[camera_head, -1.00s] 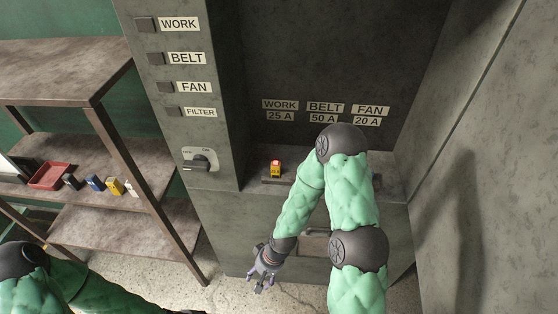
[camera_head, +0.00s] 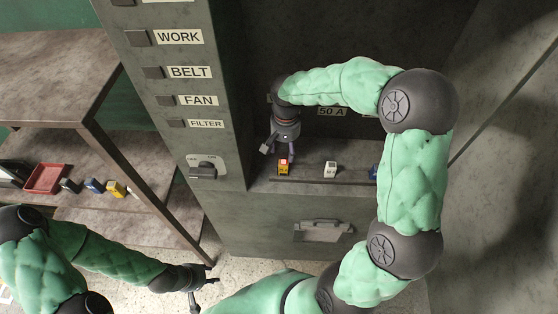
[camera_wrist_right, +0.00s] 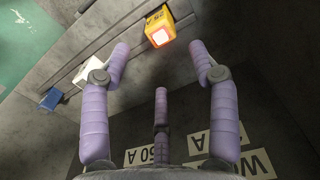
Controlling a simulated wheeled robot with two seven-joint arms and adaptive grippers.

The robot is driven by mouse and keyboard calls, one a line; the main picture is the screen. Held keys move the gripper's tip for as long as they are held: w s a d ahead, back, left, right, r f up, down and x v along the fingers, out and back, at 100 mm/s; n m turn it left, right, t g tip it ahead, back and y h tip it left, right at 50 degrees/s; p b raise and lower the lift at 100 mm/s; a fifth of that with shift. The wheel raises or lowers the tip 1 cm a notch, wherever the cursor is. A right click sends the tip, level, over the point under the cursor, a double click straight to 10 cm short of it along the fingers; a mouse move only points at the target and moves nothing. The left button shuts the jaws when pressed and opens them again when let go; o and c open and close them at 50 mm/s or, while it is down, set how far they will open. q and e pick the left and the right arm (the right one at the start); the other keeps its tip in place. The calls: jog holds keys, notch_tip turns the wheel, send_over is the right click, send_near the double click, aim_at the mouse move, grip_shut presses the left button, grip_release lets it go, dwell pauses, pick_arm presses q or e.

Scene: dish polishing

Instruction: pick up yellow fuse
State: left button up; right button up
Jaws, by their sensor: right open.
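A yellow fuse (camera_head: 283,168) with a reddish top stands at the left end of the slot row in the cabinet. In the right wrist view the yellow fuse (camera_wrist_right: 160,25) shows a glowing face, just beyond the fingertips. My right gripper (camera_head: 280,150) is above and close to it, pointing down. Its purple fingers (camera_wrist_right: 160,60) are spread open with nothing between them. My left gripper (camera_head: 203,287) is low in front of the cabinet, fingers apart and empty. A second yellow fuse (camera_head: 116,189) lies on the shelf at the left.
A white fuse (camera_head: 330,169) and a blue fuse (camera_head: 373,172) stand to the right in the cabinet row. My right arm partly covers the blue one. The shelf (camera_head: 90,160) holds a red tray (camera_head: 46,178) and more fuses.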

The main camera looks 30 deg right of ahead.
aim_at(284, 163)
jog(key=f, duration=0.4)
jog(key=shift+s, duration=0.25)
jog(key=shift+w+a+f+b, duration=0.15)
jog(key=shift+f+b, duration=0.15)
jog(key=shift+f, duration=1.2)
jog(key=shift+a+f+b, duration=0.1)
jog(key=shift+f+b, duration=0.15)
jog(key=shift+f, duration=1.25)
grip_shut()
grip_release()
